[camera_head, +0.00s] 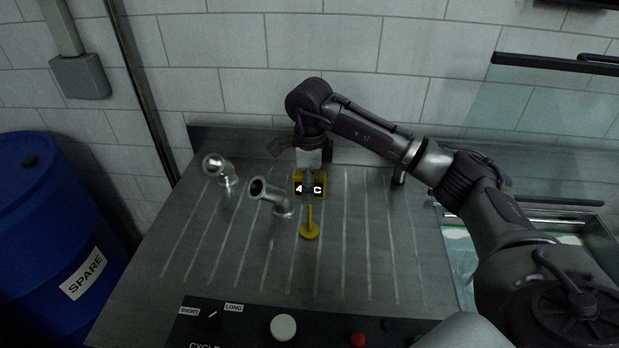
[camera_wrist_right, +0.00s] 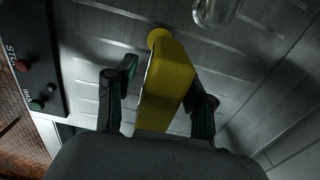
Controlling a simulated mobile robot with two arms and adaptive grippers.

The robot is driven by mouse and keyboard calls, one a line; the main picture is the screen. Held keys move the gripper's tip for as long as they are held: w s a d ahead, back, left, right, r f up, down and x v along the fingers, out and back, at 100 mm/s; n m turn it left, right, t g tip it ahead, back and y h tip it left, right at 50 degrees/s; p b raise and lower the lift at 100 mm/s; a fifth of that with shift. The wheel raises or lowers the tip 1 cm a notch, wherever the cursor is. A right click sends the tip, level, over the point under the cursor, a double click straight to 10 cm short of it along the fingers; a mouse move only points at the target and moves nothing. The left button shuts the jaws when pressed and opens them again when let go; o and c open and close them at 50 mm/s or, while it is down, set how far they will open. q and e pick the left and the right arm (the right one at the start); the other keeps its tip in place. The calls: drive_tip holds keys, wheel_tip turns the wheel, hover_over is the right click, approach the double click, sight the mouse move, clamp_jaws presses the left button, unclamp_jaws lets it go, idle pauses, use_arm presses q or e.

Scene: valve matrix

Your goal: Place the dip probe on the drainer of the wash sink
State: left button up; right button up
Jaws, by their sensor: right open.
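The dip probe (camera_head: 310,230) is yellow, with a dark display on its head, a thin stem and a round foot. It appears to stand on the ribbed metal drainer (camera_head: 365,250) of the wash sink, its foot on the surface. My right gripper (camera_head: 308,180) is at the probe's head, coming from above. In the wrist view, the yellow head (camera_wrist_right: 168,80) lies between the two open fingers of my right gripper (camera_wrist_right: 160,88), with a gap visible on each side. The gripper partly hides the head in the head view. My left gripper is out of view.
Two metal pipe elbows (camera_head: 272,197) (camera_head: 222,170) stand on the drainer left of the probe. A control panel (camera_head: 250,325) with buttons runs along the front. The sink basin (camera_head: 462,262) is at right. A blue barrel (camera_head: 50,230) stands at left, a tiled wall behind.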

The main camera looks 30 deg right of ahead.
drive_tip(key=shift+r, duration=0.35)
wheel_tip(320, 180, up, 7)
drive_tip(key=b, duration=0.2)
drive_tip(key=shift+w+f+b, duration=0.1)
drive_tip(key=shift+f+b, duration=0.1)
drive_tip(key=shift+b, duration=0.2)
wheel_tip(320, 180, up, 5)
drive_tip(key=shift+f, duration=0.1)
drive_tip(key=shift+p, duration=0.3)
